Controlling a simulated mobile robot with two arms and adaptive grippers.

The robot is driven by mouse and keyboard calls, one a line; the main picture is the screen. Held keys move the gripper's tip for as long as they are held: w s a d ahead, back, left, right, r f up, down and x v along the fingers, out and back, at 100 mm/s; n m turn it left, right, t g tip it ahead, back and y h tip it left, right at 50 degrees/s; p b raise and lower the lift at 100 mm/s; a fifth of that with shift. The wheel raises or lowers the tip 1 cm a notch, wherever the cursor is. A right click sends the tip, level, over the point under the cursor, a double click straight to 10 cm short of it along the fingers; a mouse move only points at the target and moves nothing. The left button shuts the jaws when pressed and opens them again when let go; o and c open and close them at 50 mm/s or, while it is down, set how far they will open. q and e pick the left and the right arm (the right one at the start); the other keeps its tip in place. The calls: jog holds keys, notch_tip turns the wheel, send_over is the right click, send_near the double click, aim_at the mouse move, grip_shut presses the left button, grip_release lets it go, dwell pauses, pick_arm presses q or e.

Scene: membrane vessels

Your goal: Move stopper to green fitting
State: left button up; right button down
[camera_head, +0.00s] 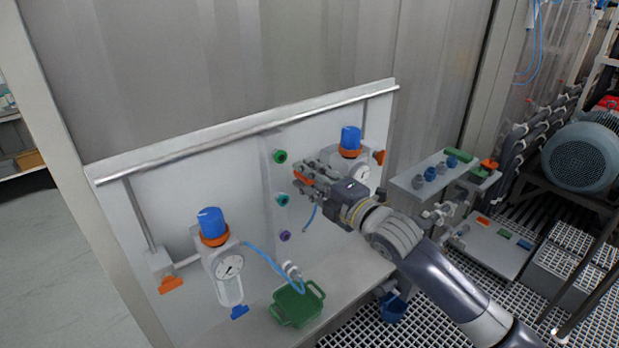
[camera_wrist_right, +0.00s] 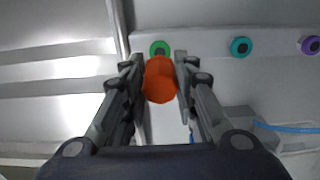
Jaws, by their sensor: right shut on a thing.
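My right gripper (camera_head: 303,174) is shut on an orange stopper (camera_head: 302,179), held in front of the upright panel. The stopper also shows in the right wrist view (camera_wrist_right: 159,80), between the two fingers. The green fitting (camera_head: 280,156) is the top one in a column on the panel, up and left of the stopper in the head view. In the right wrist view the green fitting (camera_wrist_right: 160,48) shows just beyond the stopper, nearly in line with it and partly hidden by it. I cannot tell the exact gap. My left gripper is not in view.
A teal fitting (camera_head: 282,200) and a purple fitting (camera_head: 285,236) sit below the green one. A blue-capped regulator (camera_head: 350,140) stands close behind my right gripper; another (camera_head: 211,228) is at left. A green tray (camera_head: 298,305) lies on the ledge below.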

aim_at(282, 158)
jog(key=b+x, duration=0.2)
jog(key=x, duration=0.3)
jog(key=shift+w+a, duration=0.25)
dwell(2.1)
jog(key=shift+w+a, duration=0.35)
jog(key=shift+w, duration=0.1)
dwell(0.4)
jog(key=c, duration=1.2)
grip_release()
